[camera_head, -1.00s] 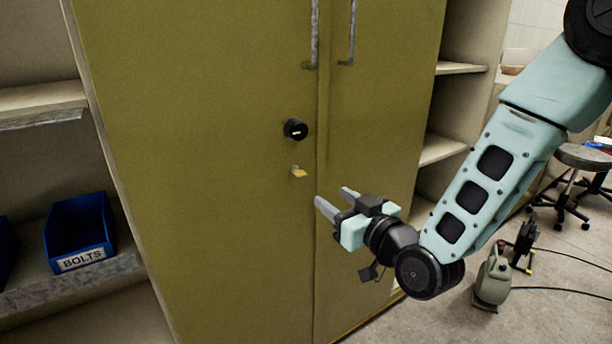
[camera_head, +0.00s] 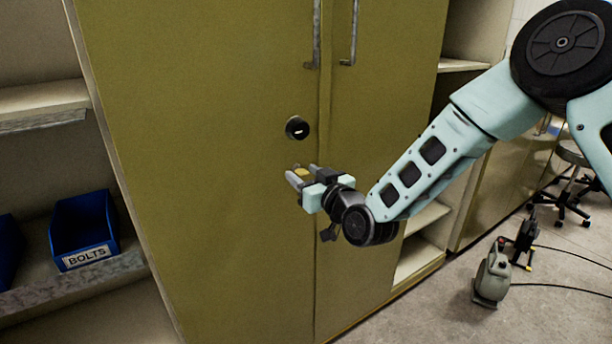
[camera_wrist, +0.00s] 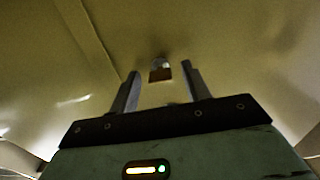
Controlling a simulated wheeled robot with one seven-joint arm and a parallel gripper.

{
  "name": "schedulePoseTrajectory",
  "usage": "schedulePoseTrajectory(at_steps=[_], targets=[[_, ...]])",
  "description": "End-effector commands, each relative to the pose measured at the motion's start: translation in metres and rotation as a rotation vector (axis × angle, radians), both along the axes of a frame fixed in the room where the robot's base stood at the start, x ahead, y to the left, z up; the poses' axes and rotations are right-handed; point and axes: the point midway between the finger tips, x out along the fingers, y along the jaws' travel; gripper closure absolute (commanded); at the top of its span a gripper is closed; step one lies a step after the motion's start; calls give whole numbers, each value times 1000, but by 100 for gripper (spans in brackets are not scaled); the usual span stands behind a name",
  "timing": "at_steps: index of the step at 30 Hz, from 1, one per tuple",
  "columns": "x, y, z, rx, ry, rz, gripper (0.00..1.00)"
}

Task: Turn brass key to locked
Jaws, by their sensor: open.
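The brass key (camera_head: 301,171) sticks out of the left door of the olive cabinet (camera_head: 220,230), below a round black lock knob (camera_head: 297,128). My gripper (camera_head: 301,174) is open at the key, with a finger on either side of it in the head view. I cannot tell whether the fingers touch the key.
Two grey door handles (camera_head: 316,40) hang above, near the door seam. A blue bin marked BOLTS (camera_head: 84,232) stands on the left shelf. A grey-green machine (camera_head: 492,275) and a stool (camera_head: 572,155) are on the floor at right.

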Motion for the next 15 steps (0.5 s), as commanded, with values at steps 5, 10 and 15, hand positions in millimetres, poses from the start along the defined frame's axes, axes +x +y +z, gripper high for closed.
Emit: schedulePoseTrajectory(at_steps=[5,10,15], targets=[[0,0,0,0,0,0,89],[0,0,0,1,0,0,97],[0,0,0,18,11,0,97]])
